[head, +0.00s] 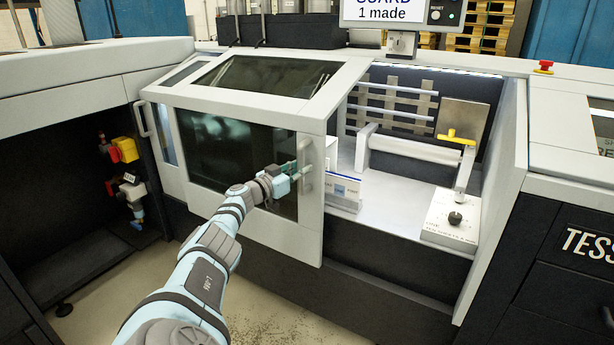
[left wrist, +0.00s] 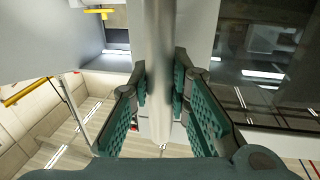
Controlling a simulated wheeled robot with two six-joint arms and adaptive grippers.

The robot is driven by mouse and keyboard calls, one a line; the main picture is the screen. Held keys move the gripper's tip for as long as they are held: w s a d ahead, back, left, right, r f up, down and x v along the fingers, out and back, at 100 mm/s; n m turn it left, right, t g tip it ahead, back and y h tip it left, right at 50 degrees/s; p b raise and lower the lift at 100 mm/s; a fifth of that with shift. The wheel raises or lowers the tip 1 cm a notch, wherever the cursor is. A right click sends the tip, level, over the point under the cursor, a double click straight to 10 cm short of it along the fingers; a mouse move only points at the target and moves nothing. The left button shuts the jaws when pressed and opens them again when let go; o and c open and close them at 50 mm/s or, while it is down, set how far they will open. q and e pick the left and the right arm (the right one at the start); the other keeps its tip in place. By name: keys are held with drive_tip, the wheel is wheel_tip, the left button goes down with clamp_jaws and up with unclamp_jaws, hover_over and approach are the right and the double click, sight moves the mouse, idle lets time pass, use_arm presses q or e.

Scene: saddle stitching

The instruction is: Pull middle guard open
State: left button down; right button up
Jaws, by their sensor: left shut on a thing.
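The middle guard (head: 312,205) is a white frame with dark windows on its front and sloping top. The bay just right of it is uncovered. Its upright handle (head: 305,165) is at the right edge of its front. My left gripper (head: 296,176) is shut on that handle. In the left wrist view the handle (left wrist: 158,50) is a vertical metal bar between the green finger pads of my gripper (left wrist: 160,95). The guard's dark window (left wrist: 262,60) shows to the right of the bar. My right gripper is not in view.
A red emergency button (head: 544,66) sits on the right housing. The floor in front is clear.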

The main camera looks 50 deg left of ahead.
use_arm(q)
drive_tip(key=shift+a+r, duration=0.1)
drive_tip(key=shift+r, duration=0.05)
drive_tip(key=c, duration=1.5)
unclamp_jaws()
wheel_tip(320, 180, up, 10)
drive_tip(key=shift+f, duration=0.1)
drive_tip(key=shift+f, duration=0.1)
